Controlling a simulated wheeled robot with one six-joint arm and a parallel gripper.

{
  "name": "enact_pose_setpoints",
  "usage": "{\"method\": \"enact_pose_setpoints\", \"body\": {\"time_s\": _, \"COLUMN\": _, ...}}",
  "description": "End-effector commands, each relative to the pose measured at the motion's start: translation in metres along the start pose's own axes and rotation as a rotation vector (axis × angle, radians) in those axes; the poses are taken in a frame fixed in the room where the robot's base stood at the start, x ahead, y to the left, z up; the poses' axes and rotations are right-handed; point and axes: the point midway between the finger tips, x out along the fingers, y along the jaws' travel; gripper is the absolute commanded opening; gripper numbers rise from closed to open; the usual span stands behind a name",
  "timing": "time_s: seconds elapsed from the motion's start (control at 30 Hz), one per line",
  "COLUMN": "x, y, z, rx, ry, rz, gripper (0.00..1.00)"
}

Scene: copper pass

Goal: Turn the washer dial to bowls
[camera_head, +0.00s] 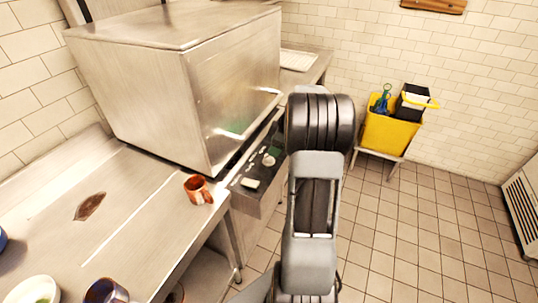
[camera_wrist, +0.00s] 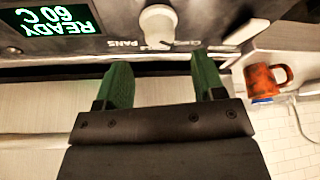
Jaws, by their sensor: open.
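The washer dial is a round, pale knob (camera_wrist: 158,25) at the top middle of the wrist view. It also shows as a small white knob (camera_head: 268,160) on the dark washer panel (camera_head: 257,170) in the head view. Lettering that looks like "PANS" sits beside the dial; I cannot read a "bowls" mark or tell where the dial points. My gripper (camera_wrist: 160,75) has green fingers, open and empty, with the dial just beyond the tips and apart from them. In the head view my arm hides the gripper.
A green display (camera_wrist: 55,20) reads "READY 60 C", upside down. A copper mug (camera_head: 198,190) stands on the steel counter (camera_head: 130,230) near the panel. The steel washer hood (camera_head: 190,80) rises behind the panel. A yellow bucket (camera_head: 390,135) stands right; floor there is clear.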

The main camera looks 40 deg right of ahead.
Motion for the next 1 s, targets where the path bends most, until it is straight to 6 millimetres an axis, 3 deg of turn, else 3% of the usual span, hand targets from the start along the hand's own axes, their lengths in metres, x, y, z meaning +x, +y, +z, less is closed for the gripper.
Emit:
{"method": "enact_pose_setpoints", "body": {"time_s": 0.2, "x": 0.034, "y": -0.001, "z": 0.000, "rx": 0.001, "ry": -0.001, "rz": -0.003, "gripper": 0.63}}
{"method": "enact_pose_setpoints", "body": {"time_s": 0.4, "x": 0.052, "y": 0.000, "z": 0.000, "rx": 0.000, "ry": -0.001, "rz": -0.001, "gripper": 0.63}}
{"method": "enact_pose_setpoints", "body": {"time_s": 0.83, "x": 0.058, "y": 0.000, "z": -0.001, "rx": 0.000, "ry": -0.001, "rz": 0.001, "gripper": 0.63}}
{"method": "enact_pose_setpoints", "body": {"time_s": 1.0, "x": 0.058, "y": 0.000, "z": 0.000, "rx": 0.000, "ry": -0.001, "rz": 0.001, "gripper": 0.47}}
